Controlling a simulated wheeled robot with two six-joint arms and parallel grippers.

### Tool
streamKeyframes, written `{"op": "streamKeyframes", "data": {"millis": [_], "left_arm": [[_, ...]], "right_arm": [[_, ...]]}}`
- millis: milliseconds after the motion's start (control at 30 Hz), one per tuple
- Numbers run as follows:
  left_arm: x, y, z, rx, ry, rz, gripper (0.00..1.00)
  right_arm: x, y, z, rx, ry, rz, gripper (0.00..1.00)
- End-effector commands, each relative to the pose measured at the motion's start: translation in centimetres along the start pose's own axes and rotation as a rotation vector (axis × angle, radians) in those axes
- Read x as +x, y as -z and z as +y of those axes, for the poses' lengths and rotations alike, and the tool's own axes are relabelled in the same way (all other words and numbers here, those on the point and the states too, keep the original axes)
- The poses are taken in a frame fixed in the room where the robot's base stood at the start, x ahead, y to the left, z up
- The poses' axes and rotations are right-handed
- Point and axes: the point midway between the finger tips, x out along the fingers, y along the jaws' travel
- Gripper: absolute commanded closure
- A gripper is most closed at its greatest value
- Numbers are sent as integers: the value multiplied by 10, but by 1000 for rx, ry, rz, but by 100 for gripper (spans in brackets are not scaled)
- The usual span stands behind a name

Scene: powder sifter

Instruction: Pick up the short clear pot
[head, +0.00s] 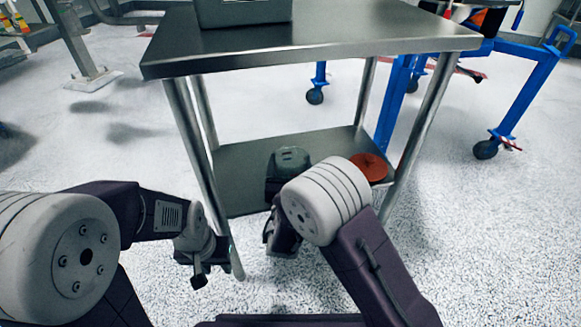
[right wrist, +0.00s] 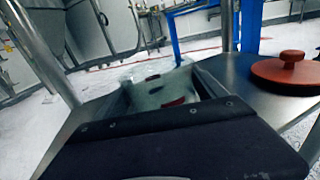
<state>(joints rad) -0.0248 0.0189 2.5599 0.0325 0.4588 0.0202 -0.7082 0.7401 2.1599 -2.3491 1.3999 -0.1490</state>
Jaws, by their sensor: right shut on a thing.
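The short clear pot (right wrist: 162,90) shows in the right wrist view as a pale, see-through body with small red and dark marks. It sits between the two dark fingers of my right gripper (right wrist: 163,100), which is shut on it.
A steel table (head: 330,38) has a lower shelf (head: 240,163) between its legs. An orange-red lid with a knob (right wrist: 290,72) lies on the shelf to the right; it also shows in the head view (head: 368,166). A dark box (head: 243,12) stands on the tabletop. A blue wheeled frame (head: 525,95) is behind.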

Motion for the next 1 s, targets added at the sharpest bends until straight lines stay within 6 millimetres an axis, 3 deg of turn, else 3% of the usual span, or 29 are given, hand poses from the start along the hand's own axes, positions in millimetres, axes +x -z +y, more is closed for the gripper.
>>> {"op": "streamKeyframes", "data": {"millis": [167,333,733,1000], "left_arm": [[-15,2,0,0,0,0,64],[-45,5,1,0,0,0,64],[-90,9,2,0,0,0,64],[-98,10,2,0,0,0,64]], "right_arm": [[0,-17,0,1,0,-1,62],[0,-52,1,1,0,-1,62],[-15,-102,-89,-2,6,1,62],[-19,-113,-112,0,1,0,62]]}}
